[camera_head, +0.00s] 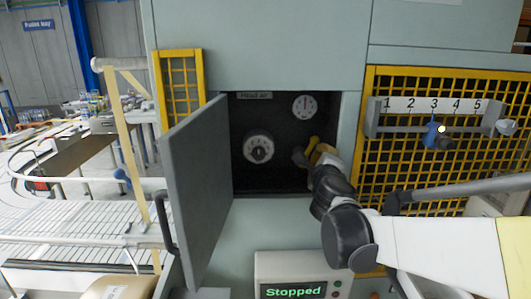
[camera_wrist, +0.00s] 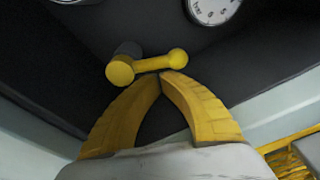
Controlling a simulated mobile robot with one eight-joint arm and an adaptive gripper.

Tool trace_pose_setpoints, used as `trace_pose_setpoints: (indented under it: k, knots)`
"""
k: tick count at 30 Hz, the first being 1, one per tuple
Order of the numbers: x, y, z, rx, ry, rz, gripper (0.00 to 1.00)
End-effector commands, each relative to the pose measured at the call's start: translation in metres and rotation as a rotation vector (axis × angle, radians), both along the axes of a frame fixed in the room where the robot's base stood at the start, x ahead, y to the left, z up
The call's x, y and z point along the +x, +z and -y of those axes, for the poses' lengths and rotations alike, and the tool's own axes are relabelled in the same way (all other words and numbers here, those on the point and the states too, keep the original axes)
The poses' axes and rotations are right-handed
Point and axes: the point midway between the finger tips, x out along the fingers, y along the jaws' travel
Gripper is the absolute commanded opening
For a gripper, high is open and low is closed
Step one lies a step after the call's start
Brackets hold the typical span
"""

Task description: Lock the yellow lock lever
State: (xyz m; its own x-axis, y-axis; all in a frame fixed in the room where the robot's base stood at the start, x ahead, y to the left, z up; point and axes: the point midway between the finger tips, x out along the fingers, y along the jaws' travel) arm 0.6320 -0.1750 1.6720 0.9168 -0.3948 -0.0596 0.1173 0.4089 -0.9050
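The yellow lock lever (camera_wrist: 150,65) shows in the wrist view as a short bar with a rounded knob at each end, on a dark cylindrical mount. It lies nearly level, its right end slightly higher. My gripper (camera_wrist: 162,76) has yellow curved fingers, their tips together just below the lever's bar. I cannot tell whether they touch it. In the head view the lever (camera_head: 313,142) is at the right of the dark recess, partly hidden by my gripper (camera_head: 318,153).
The recess holds a round dial (camera_head: 258,148) and a gauge (camera_head: 304,106). Its grey door (camera_head: 197,185) stands open at the left. Yellow mesh guarding with a numbered scale (camera_head: 433,105) and blue knob (camera_head: 433,134) is at the right. A display (camera_head: 293,290) below reads "Stopped".

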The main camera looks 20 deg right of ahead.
Motion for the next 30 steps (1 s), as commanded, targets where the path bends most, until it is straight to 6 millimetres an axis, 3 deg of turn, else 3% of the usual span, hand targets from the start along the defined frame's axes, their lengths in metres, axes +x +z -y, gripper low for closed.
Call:
trace_pose_setpoints:
  k: [30]
  knots:
    - [0.0013, 0.006, -0.0052, -0.147, 0.001, -0.042, 0.0]
